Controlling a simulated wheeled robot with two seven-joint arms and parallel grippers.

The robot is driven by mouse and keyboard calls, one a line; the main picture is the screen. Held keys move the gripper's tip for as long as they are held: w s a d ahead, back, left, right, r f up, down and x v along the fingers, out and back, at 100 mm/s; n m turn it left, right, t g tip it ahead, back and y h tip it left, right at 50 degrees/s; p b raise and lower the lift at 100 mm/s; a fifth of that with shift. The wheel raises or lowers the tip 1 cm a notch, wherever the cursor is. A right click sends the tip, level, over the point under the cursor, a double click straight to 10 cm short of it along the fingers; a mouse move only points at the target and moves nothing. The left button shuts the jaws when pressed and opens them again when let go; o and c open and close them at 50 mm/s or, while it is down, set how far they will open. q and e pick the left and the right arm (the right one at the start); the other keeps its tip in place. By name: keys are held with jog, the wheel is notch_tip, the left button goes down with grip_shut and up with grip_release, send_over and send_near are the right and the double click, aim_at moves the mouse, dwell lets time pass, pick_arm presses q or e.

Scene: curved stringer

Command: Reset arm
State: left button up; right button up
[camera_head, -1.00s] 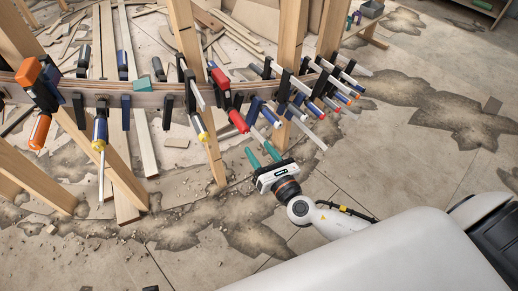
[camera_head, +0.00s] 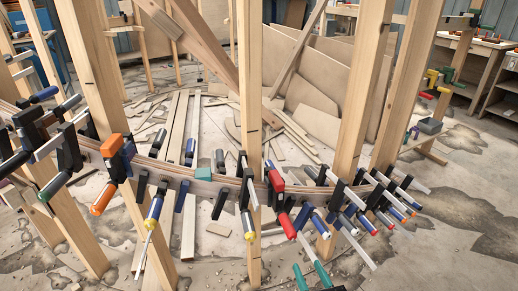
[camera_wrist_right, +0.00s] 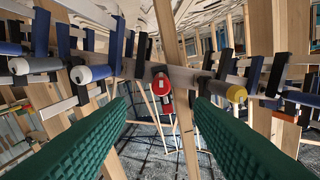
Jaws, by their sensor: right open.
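The curved wooden stringer (camera_head: 215,188) runs across the head view between upright posts, with many clamps along it. Only the green fingertips of my right gripper (camera_head: 311,276) show at the bottom edge of the head view, below the right-hand clamps. In the right wrist view, my right gripper (camera_wrist_right: 160,108) has its two green fingers wide apart with nothing held between them. A red-ended clamp (camera_wrist_right: 160,85) shows beyond the gap, and a yellow-ended clamp (camera_wrist_right: 236,93) is beyond the right finger. My left gripper is not in view.
Wooden posts (camera_head: 249,120) stand close around the stringer. An orange-handled clamp (camera_head: 104,198) hangs at the left and a red clamp (camera_head: 275,181) near the middle. Loose planks and boards (camera_head: 318,95) lie behind. Stained floor (camera_head: 470,200) is open at the right.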

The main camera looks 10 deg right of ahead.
jog(key=s+d+f+m+g+h, duration=0.3)
jog(key=s+f+m+g, duration=0.25)
jog(key=f+m, duration=0.55)
jog(key=s+d+f+m+g+h, duration=0.25)
jog(key=s+f+m+g, duration=0.35)
jog(key=m, duration=0.9)
jog(key=s+a+f+m+g+y+p, duration=0.4)
jog(key=s+f+m+p, duration=0.3)
jog(key=s+f+p, duration=0.4)
pick_arm(q)
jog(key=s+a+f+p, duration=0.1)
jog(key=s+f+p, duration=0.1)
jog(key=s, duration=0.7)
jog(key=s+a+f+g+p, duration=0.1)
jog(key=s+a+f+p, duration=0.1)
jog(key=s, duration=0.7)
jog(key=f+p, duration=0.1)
jog(key=p, duration=0.1)
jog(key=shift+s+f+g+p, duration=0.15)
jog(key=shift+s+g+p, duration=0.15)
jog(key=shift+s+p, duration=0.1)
pick_arm(e)
jog(key=s+d+g, duration=0.1)
jog(key=s+d, duration=0.2)
jog(key=s, duration=1.1)
jog(key=shift+n+h, duration=0.3)
jog(key=shift+h, duration=0.05)
